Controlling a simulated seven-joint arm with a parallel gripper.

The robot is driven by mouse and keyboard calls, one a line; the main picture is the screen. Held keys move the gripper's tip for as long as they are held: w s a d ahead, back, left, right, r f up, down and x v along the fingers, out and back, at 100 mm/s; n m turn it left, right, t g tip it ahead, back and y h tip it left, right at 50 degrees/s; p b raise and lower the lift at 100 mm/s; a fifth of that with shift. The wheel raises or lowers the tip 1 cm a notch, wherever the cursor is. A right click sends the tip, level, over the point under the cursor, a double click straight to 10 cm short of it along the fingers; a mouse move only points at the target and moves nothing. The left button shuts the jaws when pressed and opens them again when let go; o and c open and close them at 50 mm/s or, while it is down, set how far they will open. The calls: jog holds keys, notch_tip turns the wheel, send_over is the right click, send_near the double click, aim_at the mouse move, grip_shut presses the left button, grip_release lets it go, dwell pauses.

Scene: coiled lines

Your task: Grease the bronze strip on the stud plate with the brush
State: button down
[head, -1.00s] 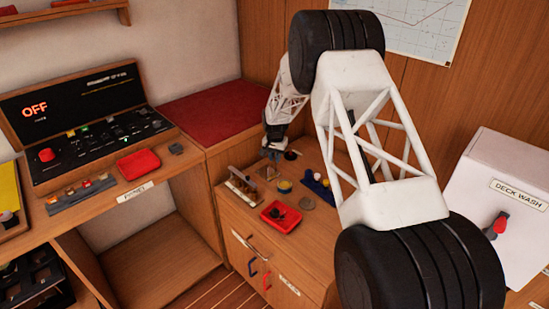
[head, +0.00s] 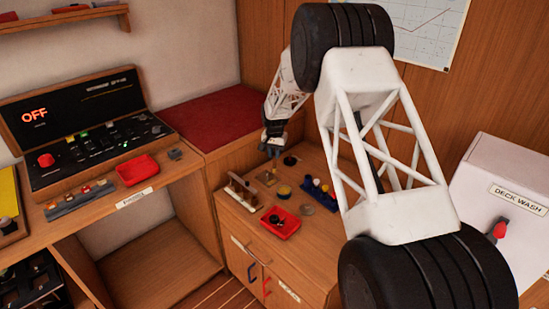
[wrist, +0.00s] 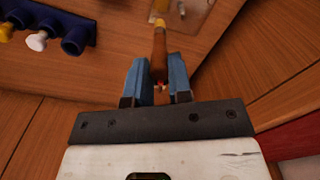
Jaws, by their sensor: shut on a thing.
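My gripper (head: 272,150) is over the far part of the wooden counter. In the wrist view its blue fingers (wrist: 159,82) are shut on the brush (wrist: 158,50), with its brown handle between them and a yellow part beyond. The brush points away from the wrist, toward a small brownish plate (wrist: 194,6) at the top edge, which looks like the stud plate. In the head view this plate (head: 267,179) lies on the counter below the gripper. The bronze strip is too small to make out. I cannot tell whether the brush tip touches the plate.
A blue rack (head: 318,192) with knobs stands right of the plate; it also shows in the wrist view (wrist: 55,22). A yellow-topped pot (head: 284,190), a dark round pot (head: 290,161), a grey disc (head: 307,209), a red tray (head: 284,229) and a wooden rack (head: 243,191) are close by.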

jog(key=shift+r, duration=1)
jog(key=s+d+f, duration=0.1)
jog(key=d, duration=0.8)
jog(key=s+d+f, duration=0.2)
jog(key=d, duration=0.8)
jog(key=shift+s+f, duration=0.3)
